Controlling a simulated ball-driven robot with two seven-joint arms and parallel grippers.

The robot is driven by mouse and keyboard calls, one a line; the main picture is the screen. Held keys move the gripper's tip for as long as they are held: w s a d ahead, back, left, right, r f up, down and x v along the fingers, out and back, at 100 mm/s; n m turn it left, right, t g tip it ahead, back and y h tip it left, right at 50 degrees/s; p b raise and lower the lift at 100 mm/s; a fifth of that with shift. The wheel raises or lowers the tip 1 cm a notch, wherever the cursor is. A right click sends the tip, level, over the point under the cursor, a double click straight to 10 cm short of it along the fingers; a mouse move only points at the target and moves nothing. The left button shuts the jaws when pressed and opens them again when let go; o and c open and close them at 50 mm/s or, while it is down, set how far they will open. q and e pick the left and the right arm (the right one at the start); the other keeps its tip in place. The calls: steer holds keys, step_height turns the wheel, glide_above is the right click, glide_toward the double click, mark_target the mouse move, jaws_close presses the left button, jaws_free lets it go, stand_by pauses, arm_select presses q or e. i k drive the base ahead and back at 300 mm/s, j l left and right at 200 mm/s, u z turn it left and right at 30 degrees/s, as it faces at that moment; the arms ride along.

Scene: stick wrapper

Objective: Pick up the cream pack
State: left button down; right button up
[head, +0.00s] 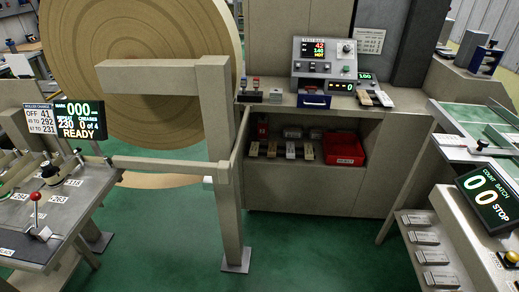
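Several small pale packs stand in a row on the lower shelf under the grey counter. A whitish one (290,151) sits between a tan one (271,150) and another tan one (309,152), with a further pale one (254,149) at the left end. They are small, and I cannot tell for sure which is the cream pack. Two more small blocks, one tan (365,98) and one pale with a dark part (384,99), lie on the counter top. Neither of my grippers is in view.
A red bin (344,149) stands right of the packs on the shelf. A control box (323,62) stands on the counter (420,98). A beige post (222,150) and a large roll (150,60) are at left. Green floor (300,240) is clear in front.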

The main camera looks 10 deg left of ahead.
mark_target(254, 148)
steer(key=u, duration=0.4)
steer(key=i+l+u, duration=0.85)
steer(key=i+l, duration=0.2)
steer(key=l, duration=0.15)
steer(key=i+l, duration=0.2)
steer(key=l, duration=0.15)
steer(key=i+l+u, duration=0.1)
steer(key=l, duration=0.25)
steer(key=i+l, duration=0.25)
steer(key=i+l+u, duration=0.1)
steer(key=l, duration=0.4)
steer(key=i+l, duration=0.4)
steer(key=l, duration=0.35)
